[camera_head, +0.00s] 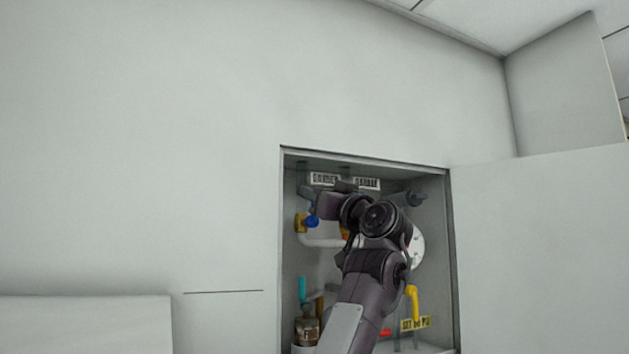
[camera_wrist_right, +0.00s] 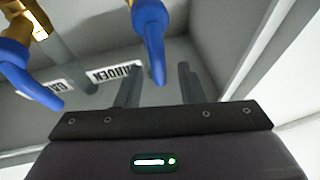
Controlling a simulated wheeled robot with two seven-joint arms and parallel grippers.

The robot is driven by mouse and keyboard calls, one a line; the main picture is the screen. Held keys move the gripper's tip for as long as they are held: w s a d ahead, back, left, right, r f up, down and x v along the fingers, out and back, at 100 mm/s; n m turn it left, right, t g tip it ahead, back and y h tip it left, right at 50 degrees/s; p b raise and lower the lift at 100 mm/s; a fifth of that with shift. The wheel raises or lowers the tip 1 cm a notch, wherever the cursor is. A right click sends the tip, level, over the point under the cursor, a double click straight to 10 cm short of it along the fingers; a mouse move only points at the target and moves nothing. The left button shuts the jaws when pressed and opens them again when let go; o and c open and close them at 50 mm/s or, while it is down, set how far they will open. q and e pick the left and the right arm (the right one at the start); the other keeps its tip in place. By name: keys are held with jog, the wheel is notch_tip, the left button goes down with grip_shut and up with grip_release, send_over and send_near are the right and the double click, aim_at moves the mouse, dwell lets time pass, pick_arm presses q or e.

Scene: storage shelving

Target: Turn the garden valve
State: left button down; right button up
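My right gripper (camera_head: 310,196) is inside the wall cabinet, in front of its upper left part. In the right wrist view its two fingers (camera_wrist_right: 158,82) are apart, and a blue valve handle (camera_wrist_right: 152,38) shows with its tip between them; I cannot tell whether they touch. A white label (camera_wrist_right: 118,71) reading GARDEN lies behind the fingers. A second blue handle (camera_wrist_right: 28,74) on a brass body (camera_wrist_right: 38,22) is at the left, beside another label (camera_wrist_right: 48,88). In the head view one blue handle (camera_head: 312,222) shows below the GARDEN label (camera_head: 324,179). My left gripper is not in view.
The cabinet frame (camera_head: 450,250) closes in on my right arm from both sides. Inside are a white round gauge (camera_head: 417,247), a yellow pipe (camera_head: 413,301) and a brass part (camera_head: 306,330) low on the left. My arm hides the middle.

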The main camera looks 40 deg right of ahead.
jog(key=shift+w+r, duration=0.15)
jog(key=shift+w, duration=0.4)
jog(key=shift+w+d, duration=0.1)
jog(key=shift+w, duration=0.15)
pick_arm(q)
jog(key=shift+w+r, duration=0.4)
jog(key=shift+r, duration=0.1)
pick_arm(e)
jog(key=shift+s, duration=0.15)
jog(key=shift+s, duration=0.1)
grip_shut()
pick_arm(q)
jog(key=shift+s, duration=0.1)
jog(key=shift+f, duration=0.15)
pick_arm(e)
jog(key=shift+d, duration=0.1)
